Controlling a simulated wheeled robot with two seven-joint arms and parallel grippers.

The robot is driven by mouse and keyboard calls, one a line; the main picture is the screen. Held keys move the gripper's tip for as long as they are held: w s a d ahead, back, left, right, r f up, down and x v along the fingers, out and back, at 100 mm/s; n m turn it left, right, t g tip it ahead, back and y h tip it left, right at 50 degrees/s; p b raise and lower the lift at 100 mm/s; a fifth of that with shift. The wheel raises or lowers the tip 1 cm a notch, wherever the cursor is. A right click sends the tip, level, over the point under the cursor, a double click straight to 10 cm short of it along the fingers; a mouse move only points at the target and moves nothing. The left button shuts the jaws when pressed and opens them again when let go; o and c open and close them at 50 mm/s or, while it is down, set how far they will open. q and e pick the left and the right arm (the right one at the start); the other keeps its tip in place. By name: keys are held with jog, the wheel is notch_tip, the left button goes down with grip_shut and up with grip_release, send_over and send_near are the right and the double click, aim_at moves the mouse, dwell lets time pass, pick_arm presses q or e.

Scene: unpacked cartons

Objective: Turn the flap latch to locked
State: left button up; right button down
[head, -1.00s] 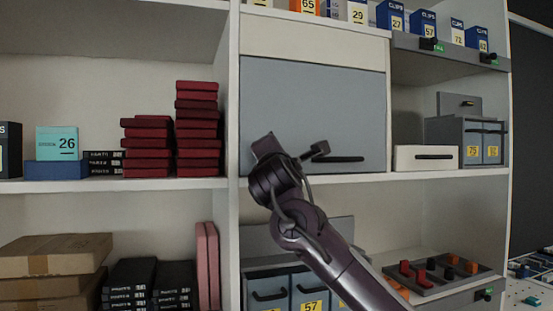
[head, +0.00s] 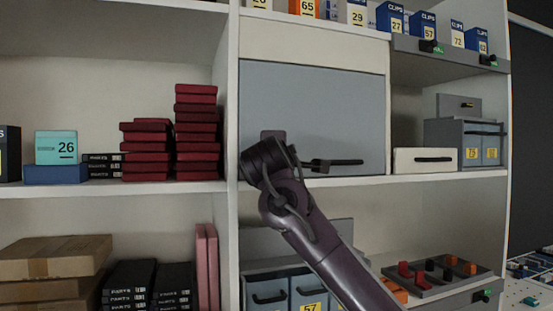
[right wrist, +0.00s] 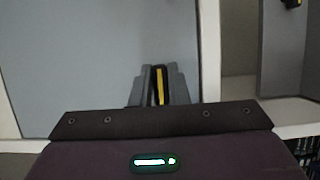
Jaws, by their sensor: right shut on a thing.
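The large grey flap (head: 315,105) is closed across the upper middle bay. A dark bar (head: 347,162) lies level along its lower edge. My right gripper (head: 318,165) reaches this lower edge at the left end of the bar. In the right wrist view my right gripper (right wrist: 158,75) is shut on a narrow dark piece with a yellow stripe (right wrist: 160,88), which I take as the flap latch. The fingers and wrist hide much of it, so its exact turn is hard to tell. My left gripper is out of view.
Stacks of dark red boxes (head: 196,130) stand left of the flap, behind the divider. A white drawer (head: 425,160) and grey bins (head: 470,140) stand to the right. A tray with red and black pieces (head: 440,275) is below right.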

dwell(0.4)
jog(key=c, duration=1.4)
grip_release()
jog(key=s+b, duration=0.4)
jog(key=s, duration=0.3)
jog(key=shift+s+a, duration=0.3)
jog(key=shift+s, duration=0.05)
